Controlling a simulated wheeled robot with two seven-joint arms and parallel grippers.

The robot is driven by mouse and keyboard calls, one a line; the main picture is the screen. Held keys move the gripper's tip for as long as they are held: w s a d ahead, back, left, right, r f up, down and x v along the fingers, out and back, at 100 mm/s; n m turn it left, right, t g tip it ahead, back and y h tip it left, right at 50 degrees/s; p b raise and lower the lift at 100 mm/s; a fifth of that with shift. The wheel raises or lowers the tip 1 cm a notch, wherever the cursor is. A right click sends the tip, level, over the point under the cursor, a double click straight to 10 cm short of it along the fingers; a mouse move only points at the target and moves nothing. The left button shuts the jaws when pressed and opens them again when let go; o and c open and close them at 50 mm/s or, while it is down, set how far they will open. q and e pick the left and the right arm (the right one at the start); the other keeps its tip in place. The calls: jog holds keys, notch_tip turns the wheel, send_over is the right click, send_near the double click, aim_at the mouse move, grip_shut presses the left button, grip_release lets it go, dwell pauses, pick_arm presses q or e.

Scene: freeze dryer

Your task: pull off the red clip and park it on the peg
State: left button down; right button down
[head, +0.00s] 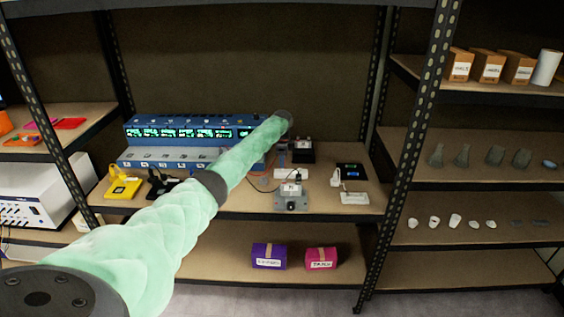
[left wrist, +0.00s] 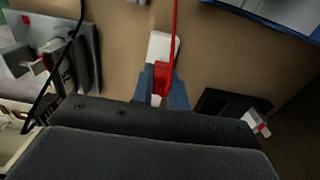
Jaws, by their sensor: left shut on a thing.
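The red clip (left wrist: 162,78) is between the blue fingers of my left gripper (left wrist: 162,90) in the left wrist view, and a red wire runs up from it. The left gripper is shut on it. A white block (left wrist: 163,46) lies just beyond the clip; I cannot tell whether they touch. In the head view my left gripper (head: 283,153) is small and partly hidden by the arm, over the middle shelf. I cannot make out the peg for certain. My right gripper is not in view.
A grey device (head: 291,198) stands at the shelf front, and a black box (head: 302,152) stands behind. A long blue instrument (head: 190,135) fills the left. The shelf's dark post (head: 410,130) rises at the right.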

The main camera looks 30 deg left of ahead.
pick_arm(q)
jog(key=shift+f+b, duration=0.45)
jog(key=shift+f, duration=0.65)
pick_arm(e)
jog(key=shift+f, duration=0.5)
pick_arm(q)
jog(key=c, duration=1.3)
grip_release()
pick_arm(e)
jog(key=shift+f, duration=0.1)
pick_arm(q)
jog(key=shift+r, duration=0.1)
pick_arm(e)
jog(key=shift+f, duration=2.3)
pick_arm(q)
jog(key=shift+r, duration=0.65)
jog(key=shift+r+b, duration=0.95)
jog(key=shift+r, duration=2.25)
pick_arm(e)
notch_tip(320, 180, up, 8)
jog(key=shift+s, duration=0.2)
